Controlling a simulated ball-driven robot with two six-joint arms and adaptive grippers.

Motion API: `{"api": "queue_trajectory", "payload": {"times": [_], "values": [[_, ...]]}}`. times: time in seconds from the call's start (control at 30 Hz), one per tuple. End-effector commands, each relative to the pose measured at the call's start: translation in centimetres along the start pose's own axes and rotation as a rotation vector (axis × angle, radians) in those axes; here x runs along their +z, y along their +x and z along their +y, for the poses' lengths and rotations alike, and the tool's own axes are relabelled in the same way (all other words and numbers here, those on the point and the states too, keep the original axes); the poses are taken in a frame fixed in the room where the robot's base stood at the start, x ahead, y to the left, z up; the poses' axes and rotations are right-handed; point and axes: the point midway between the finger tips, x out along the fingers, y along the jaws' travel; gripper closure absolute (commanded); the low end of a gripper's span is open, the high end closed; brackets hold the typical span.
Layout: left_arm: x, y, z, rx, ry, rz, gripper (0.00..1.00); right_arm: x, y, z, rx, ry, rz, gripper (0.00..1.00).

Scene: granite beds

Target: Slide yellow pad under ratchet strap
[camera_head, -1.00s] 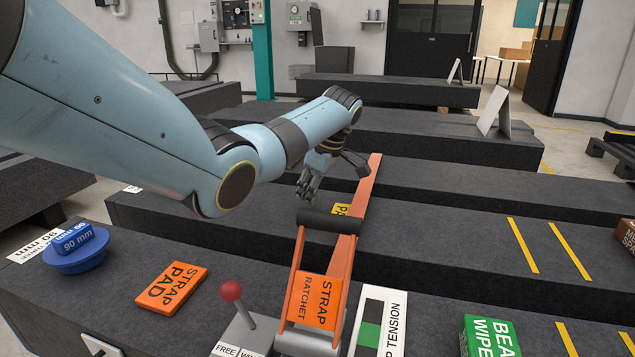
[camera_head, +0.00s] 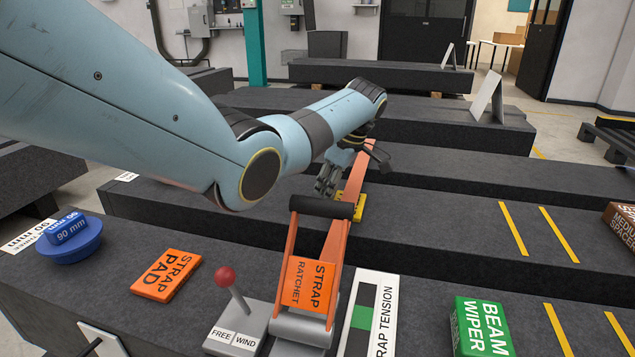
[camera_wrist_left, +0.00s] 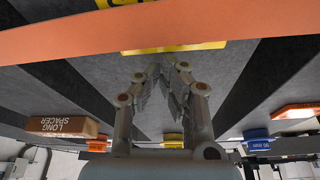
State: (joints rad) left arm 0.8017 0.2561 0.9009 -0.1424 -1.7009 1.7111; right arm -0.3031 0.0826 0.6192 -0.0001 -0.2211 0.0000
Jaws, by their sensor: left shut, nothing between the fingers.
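The yellow pad (camera_head: 358,210) lies on the granite bed behind the ratchet, at the orange strap (camera_head: 357,178). Yellow shows at the strap's right side, and the strap seems to cross over the pad. In the left wrist view, a yellow strip of the pad (camera_wrist_left: 185,47) shows along the edge of the strap (camera_wrist_left: 160,25); the rest is hidden. My left gripper (camera_head: 326,188) is shut and empty, just left of the strap and pad. Its fingertips (camera_wrist_left: 170,65) point at the pad's edge; contact cannot be told. The orange ratchet (camera_head: 310,285) stands in front with its black handle raised. My right gripper is not in view.
The bed right of the strap is largely clear (camera_head: 440,210).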

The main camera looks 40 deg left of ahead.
Motion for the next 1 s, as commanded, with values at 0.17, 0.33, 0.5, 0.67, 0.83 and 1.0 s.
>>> {"api": "queue_trajectory", "payload": {"times": [0.17, 0.33, 0.5, 0.67, 0.83, 1.0], "values": [[0.1, 0.0, 0.0, -0.001, -0.001, 0.003, 1.0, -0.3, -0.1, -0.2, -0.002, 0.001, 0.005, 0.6], [0.1, 0.0, 0.0, -0.001, 0.0, 0.002, 1.0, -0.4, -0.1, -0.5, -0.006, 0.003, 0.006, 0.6], [-1.4, 0.2, -0.1, 0.001, 0.002, 0.003, 1.0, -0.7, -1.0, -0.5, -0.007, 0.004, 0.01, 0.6], [-3.4, -0.4, 0.0, 0.008, 0.01, -0.001, 1.0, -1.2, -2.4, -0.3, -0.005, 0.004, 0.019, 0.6], [-3.3, -4.6, -0.1, 0.008, 0.01, 0.001, 1.0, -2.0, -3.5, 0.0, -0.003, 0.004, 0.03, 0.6], [-3.2, -7.4, -0.1, 0.005, 0.011, 0.0, 1.0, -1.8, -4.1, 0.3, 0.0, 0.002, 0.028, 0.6]]}}
